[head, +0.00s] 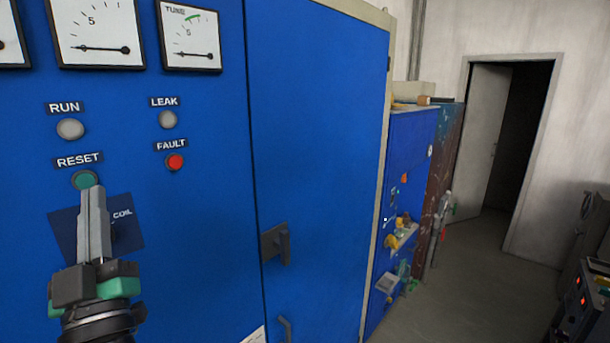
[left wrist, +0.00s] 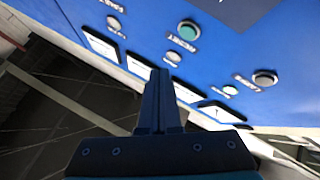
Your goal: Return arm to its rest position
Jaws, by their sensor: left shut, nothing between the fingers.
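My left gripper (head: 94,197) is shut and empty in front of the blue control panel (head: 210,235). In the head view its tips are just below the green RESET button (head: 85,180) and overlap its lower edge; I cannot tell whether they touch it. The gripper covers part of a dark COIL label (head: 68,232). In the left wrist view the shut fingers (left wrist: 160,80) show in front of the panel, with the green button (left wrist: 188,30) beyond and to the right of their tips. My right gripper is not in view.
The panel also carries a red FAULT lamp (head: 176,162), grey lamps, dial gauges (head: 97,32) and a cabinet door handle (head: 277,244). A smaller blue cabinet (head: 412,150) with tools stands to the right. Open floor (head: 445,285) leads to a doorway (head: 520,130).

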